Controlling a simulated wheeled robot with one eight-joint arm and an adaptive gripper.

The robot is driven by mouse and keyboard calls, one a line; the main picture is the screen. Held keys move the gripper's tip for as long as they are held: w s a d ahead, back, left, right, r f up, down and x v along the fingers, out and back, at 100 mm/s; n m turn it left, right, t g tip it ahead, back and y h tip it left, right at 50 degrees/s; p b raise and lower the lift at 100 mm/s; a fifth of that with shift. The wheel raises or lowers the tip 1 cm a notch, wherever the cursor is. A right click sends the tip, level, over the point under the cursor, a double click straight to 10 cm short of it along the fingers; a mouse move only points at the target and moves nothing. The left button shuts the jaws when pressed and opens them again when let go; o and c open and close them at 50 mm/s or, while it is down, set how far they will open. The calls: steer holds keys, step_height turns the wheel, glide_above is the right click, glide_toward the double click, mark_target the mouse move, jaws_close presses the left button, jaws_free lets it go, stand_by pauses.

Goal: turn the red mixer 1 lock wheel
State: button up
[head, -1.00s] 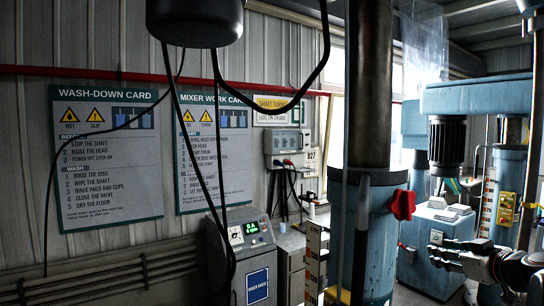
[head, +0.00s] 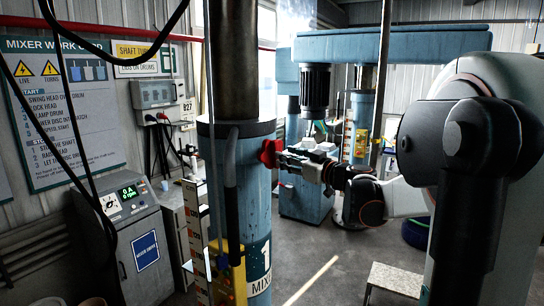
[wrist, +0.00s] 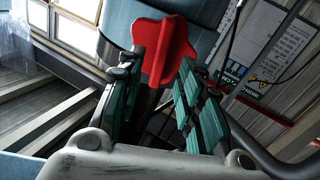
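The red lock wheel (head: 270,153) sits on the right side of the blue mixer 1 column (head: 258,215), near its top collar. It also shows in the wrist view (wrist: 168,50) as a lobed red knob against the blue column. My gripper (head: 284,160) reaches in from the right at the wheel's height. In the wrist view its two green-padded fingers (wrist: 158,85) are apart, with the lower part of the wheel between or just beyond their tips. I cannot tell whether either finger touches it.
A grey control cabinet (head: 135,235) with a green display stands at the left. A second blue mixer (head: 308,190) stands behind my gripper. A low pale stool (head: 396,279) is at the lower right. Black cables (head: 75,110) hang at the left. Open floor lies at the lower middle.

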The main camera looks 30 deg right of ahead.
mark_target(271, 154)
steer(key=shift+w+a, duration=0.15)
steer(key=shift+w, duration=0.9)
steer(key=shift+w+a, duration=0.1)
steer(key=shift+w, duration=0.9)
steer(key=shift+c, duration=0.3)
jaws_close()
